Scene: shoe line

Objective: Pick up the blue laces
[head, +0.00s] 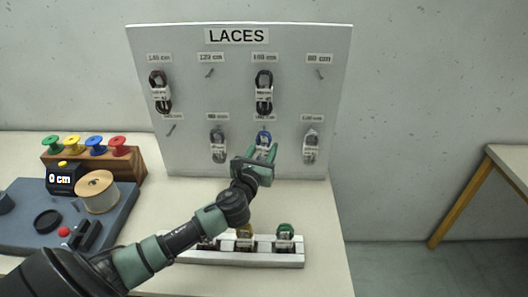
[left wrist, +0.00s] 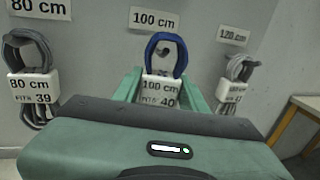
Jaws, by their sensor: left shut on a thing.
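The blue laces (head: 264,138) hang as a looped bundle in the lower row of the white LACES board. In the left wrist view the blue laces (left wrist: 166,50) show as an arched loop above a white tag (left wrist: 160,90) reading 100 cm and 40. My left gripper (head: 263,155) is at the board, with its green fingers on either side of the bundle. In the left wrist view the left gripper (left wrist: 160,92) is shut on the bundle at its tag. The lower part of the bundle is hidden behind the gripper body. My right gripper is not in view.
Grey laces (head: 218,146) and more grey laces (head: 311,146) hang either side. Black laces (head: 264,92) hang above. A white rack (head: 275,260) with several small bundles stands on the table below my arm. A spool device (head: 97,191) is at left.

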